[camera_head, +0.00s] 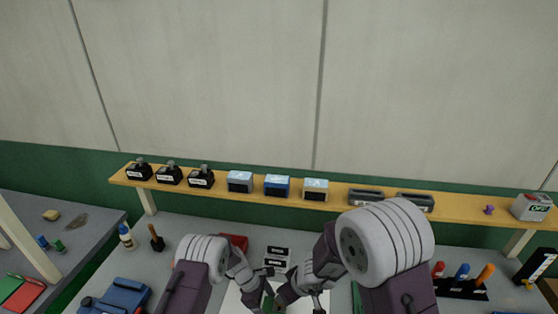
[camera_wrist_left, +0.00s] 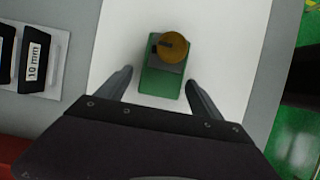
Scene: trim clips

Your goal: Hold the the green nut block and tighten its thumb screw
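The green nut block (camera_wrist_left: 162,83) lies on a white sheet (camera_wrist_left: 108,35) in the left wrist view. Its round brass-coloured thumb screw (camera_wrist_left: 173,47) sits at the end farther from my wrist. My left gripper (camera_wrist_left: 159,80) is open, with one finger on each side of the block's near part and a gap on both sides. In the head view the block (camera_head: 267,301) is small and mostly hidden by my grippers. My right gripper (camera_head: 302,296) is close to the right of the left one there; its fingers are too small and overlapped to tell their state.
Labelled dark blocks, one reading 10 mm (camera_wrist_left: 38,58), lie left of the sheet. A yellow shelf (camera_head: 330,203) with boxes runs behind the bench. A red object (camera_head: 236,242) lies behind the left arm; a rack of coloured-handled tools (camera_head: 462,286) stands at right.

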